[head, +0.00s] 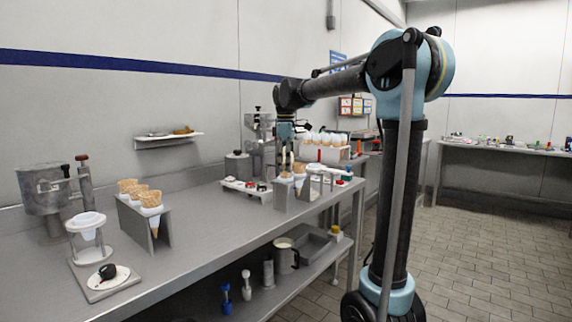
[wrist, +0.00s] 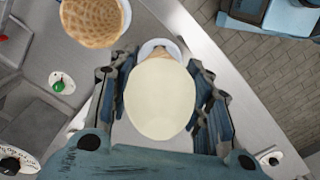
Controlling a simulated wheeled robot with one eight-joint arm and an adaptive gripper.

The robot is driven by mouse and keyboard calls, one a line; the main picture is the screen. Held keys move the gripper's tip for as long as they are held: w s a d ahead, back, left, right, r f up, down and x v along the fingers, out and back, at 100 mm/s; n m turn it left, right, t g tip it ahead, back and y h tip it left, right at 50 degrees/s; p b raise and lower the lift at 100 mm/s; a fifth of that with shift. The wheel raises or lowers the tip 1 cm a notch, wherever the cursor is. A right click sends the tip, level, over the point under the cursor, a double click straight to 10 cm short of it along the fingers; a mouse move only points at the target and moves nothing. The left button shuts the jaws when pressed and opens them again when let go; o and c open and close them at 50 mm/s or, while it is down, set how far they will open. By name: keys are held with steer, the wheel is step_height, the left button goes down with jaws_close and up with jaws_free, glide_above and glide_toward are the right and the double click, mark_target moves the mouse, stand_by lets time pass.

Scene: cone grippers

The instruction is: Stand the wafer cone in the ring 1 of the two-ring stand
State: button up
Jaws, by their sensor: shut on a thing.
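My gripper (head: 287,158) is low over the metal two-ring stand (head: 311,187) at the far part of the counter. In the wrist view my gripper (wrist: 160,68) is shut on the wafer cone (wrist: 160,100), whose pale cream top faces the camera. A white ring (wrist: 148,46) with a bit of tan shows just past its top edge. A brown waffle cone (wrist: 92,22) sits beside it at upper left. In the head view tan cone tops (head: 299,169) show at the stand. The held cone's lower end is hidden, so I cannot tell whether it is inside a ring.
A longer stand with several waffle cones (head: 150,197) is at the near left of the counter. A white tray (head: 243,187) with small items lies left of the two-ring stand. A rack of white cups (head: 320,140) is behind. The counter between the two stands is clear.

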steer(key=shift+f, duration=1.25)
steer(key=o, duration=0.8)
step_height(320, 180, up, 12)
steer(key=shift+f, duration=0.1)
